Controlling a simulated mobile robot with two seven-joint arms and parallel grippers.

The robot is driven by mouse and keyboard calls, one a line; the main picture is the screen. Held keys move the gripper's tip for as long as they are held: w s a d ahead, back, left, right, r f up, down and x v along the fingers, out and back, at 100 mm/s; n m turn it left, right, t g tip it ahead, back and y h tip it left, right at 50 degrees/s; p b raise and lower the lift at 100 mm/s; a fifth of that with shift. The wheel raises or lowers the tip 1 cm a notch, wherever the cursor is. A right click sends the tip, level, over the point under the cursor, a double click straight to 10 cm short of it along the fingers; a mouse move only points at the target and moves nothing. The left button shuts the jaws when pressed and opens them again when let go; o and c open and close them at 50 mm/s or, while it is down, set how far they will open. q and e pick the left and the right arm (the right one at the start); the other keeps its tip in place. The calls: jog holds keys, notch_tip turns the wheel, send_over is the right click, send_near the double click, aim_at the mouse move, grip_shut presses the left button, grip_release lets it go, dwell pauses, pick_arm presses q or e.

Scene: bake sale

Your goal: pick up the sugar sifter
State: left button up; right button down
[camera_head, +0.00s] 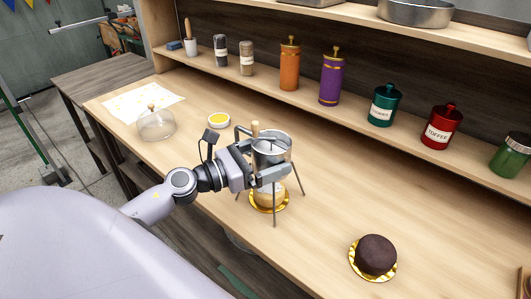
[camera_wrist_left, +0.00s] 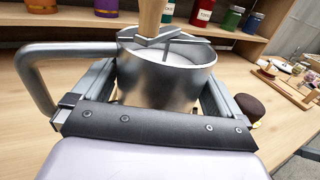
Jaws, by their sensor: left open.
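The sugar sifter (camera_head: 272,147) is a metal can with a side handle, a wooden knob on top and white sugar inside. It sits upright in a thin-legged metal stand (camera_head: 301,178) above a small pale cake (camera_head: 268,193) on a gold board. My left gripper (camera_head: 278,163) is open, with its fingers on either side of the sifter's body. In the left wrist view the sifter (camera_wrist_left: 165,82) stands between the two fingers, its handle to the left. Whether the fingers touch it I cannot tell. My right gripper is not in view.
A chocolate cake (camera_head: 377,255) on a gold board stands at the lower right. A glass dome (camera_head: 157,124) and a small yellow-filled dish (camera_head: 219,120) are to the left. Several canisters, including a red toffee one (camera_head: 441,128), line the back ledge.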

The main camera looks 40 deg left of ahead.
pick_arm(q)
jog(key=shift+w+d, duration=0.15)
jog(key=shift+w, duration=0.1)
jog(key=c, duration=0.9)
jog(key=shift+c, duration=0.5)
jog(key=shift+r, duration=0.15)
